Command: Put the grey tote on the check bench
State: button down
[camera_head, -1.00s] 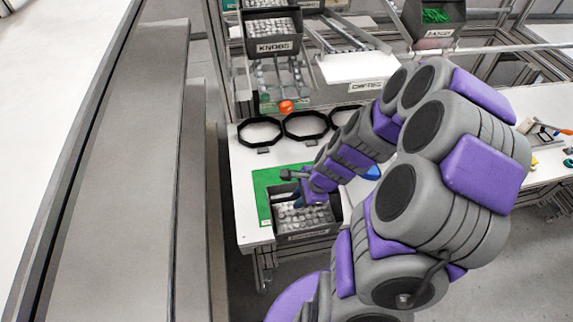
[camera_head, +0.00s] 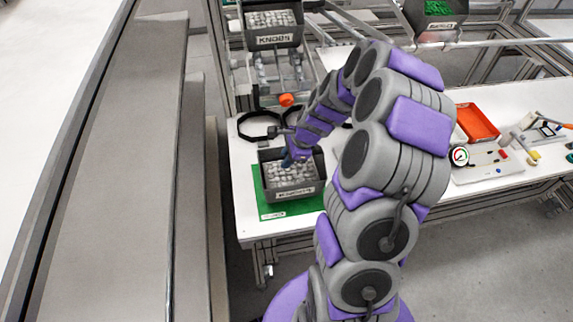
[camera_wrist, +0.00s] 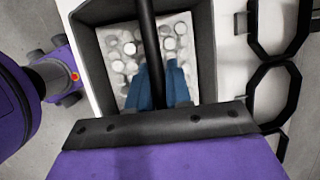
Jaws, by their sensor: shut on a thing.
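The grey tote (camera_head: 308,192), a dark open bin with a label on its front and several silvery round parts inside, is over the green mat (camera_head: 262,208) on the white bench (camera_head: 245,222). I cannot tell whether its base touches the mat. My gripper (camera_head: 289,160) reaches into the tote from above. In the wrist view my blue fingers (camera_wrist: 158,82) are shut on the tote's dark bar (camera_wrist: 148,30), which crosses its opening. The tote's walls (camera_wrist: 206,60) show on both sides. The tote looks roughly upright.
Black ring frames (camera_head: 259,124) lie behind the tote. A KNOBS bin (camera_head: 273,35) stands on a rack at the back, with an orange knob (camera_head: 286,100) below. An orange tray (camera_head: 477,122) and a gauge (camera_head: 460,156) are to the right. A grey surface (camera_head: 115,180) lies left.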

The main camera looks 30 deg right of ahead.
notch_tip(320, 180, down, 4)
jog(key=shift+w+r+b, duration=0.15)
jog(key=shift+r+b, duration=0.05)
jog(key=shift+b, duration=0.45)
jog(key=shift+r, duration=0.1)
jog(key=c, duration=1.1)
grip_release()
jog(key=shift+o, duration=0.2)
